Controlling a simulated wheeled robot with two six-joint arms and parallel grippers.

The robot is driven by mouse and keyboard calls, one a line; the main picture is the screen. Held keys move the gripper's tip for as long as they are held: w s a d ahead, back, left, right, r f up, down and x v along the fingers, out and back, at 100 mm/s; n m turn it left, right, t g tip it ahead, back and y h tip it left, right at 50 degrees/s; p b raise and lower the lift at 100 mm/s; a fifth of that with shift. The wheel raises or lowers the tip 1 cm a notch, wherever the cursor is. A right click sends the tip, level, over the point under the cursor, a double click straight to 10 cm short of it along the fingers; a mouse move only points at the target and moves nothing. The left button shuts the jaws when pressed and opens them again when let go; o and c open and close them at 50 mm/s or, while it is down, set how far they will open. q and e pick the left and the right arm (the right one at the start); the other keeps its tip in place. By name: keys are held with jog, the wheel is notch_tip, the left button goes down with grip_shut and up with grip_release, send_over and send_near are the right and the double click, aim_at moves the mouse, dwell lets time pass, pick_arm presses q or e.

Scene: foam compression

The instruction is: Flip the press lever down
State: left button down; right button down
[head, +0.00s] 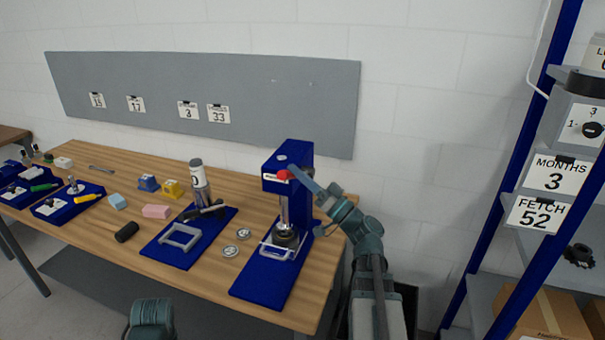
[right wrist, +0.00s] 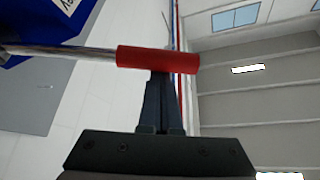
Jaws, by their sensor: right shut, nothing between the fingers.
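The blue press (head: 270,284) stands at the right end of the wooden table. Its lever has a red handle (head: 283,175) at the front of the press head. In the right wrist view the red handle (right wrist: 158,60) lies across the tip of my shut fingers, on a metal rod (right wrist: 80,50). My right gripper (head: 296,173) is at the handle, its fingers together with nothing between them; it also shows in the right wrist view (right wrist: 161,78). The fingertips look close to or touching the handle. Of my left arm only a link shows at the bottom edge; its gripper is out of view.
A blue mat (head: 160,250) with a grey frame (head: 180,238) lies left of the press. Two metal discs (head: 230,251) lie between them. A shelf rack (head: 495,170) stands at the right.

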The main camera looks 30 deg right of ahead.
notch_tip(320, 180, down, 11)
jog(key=s+a+n+g+y+b, duration=0.1)
jog(key=a+n+g+y+b, duration=0.1)
jog(key=n+y+b, duration=0.3)
jog(key=shift+s+n+g+b, duration=0.35)
jog(key=shift+n+b, duration=1.55)
jog(key=shift+b, duration=0.95)
jog(key=shift+a+f, duration=0.1)
jog(key=shift+f, duration=0.05)
notch_tip(320, 180, up, 5)
jog(key=s+p, duration=0.1)
jog(key=p, duration=0.4)
jog(key=w+b+v, duration=0.1)
jog(key=b+v, duration=0.5)
jog(key=v, duration=0.4)
jog(key=shift+s+d+f, duration=0.3)
jog(key=shift+d+f, duration=0.1)
jog(key=shift+f, duration=0.1)
